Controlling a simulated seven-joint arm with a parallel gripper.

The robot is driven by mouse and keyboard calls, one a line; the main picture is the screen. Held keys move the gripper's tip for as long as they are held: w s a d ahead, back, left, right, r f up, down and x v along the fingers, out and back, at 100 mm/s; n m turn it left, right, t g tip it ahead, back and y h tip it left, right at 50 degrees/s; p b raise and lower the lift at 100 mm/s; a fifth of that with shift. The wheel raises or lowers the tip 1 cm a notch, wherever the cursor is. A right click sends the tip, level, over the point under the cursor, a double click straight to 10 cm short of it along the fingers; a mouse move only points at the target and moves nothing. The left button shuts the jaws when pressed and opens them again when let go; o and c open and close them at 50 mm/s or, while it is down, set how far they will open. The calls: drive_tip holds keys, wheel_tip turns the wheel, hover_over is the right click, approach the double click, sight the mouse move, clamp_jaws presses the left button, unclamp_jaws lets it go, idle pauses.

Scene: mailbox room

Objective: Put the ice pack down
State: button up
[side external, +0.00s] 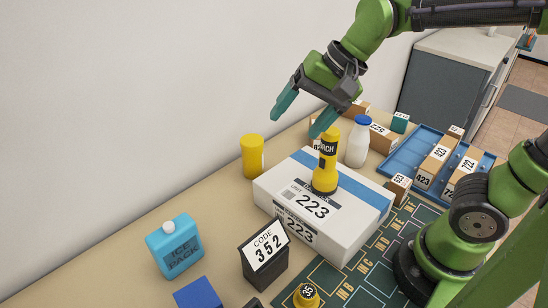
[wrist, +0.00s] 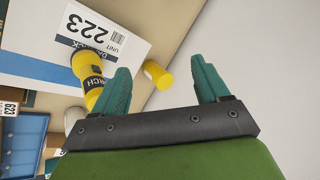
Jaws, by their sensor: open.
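The ice pack (side external: 175,247) is a light blue, flask-shaped block with a white cap. It stands upright on the table at the lower left of the side external view, and it does not show in the wrist view. My gripper (side external: 303,114) is up in the air above the large parcel, well to the right of the ice pack and higher. Its two teal fingers are spread wide with nothing between them, and they also show apart in the wrist view (wrist: 160,68).
A yellow torch (side external: 327,172) stands on the white parcel 223 (side external: 290,190), close below my gripper. A yellow cylinder (side external: 252,157), a white bottle (side external: 358,145), a code sign (side external: 264,252) and a blue block (side external: 197,296) stand around. A blue tray (side external: 404,158) holds small boxes.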

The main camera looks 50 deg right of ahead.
drive_tip(key=s+d+f+n+t+h, duration=0.1)
drive_tip(key=s+d+f+n+t, duration=0.1)
drive_tip(key=s+d+n, duration=0.2)
drive_tip(key=s+d, duration=0.2)
drive_tip(key=s, duration=0.1)
drive_tip(key=shift+s+n+h, duration=0.15)
drive_tip(key=shift+n+h, duration=0.25)
drive_tip(key=shift+d, duration=0.1)
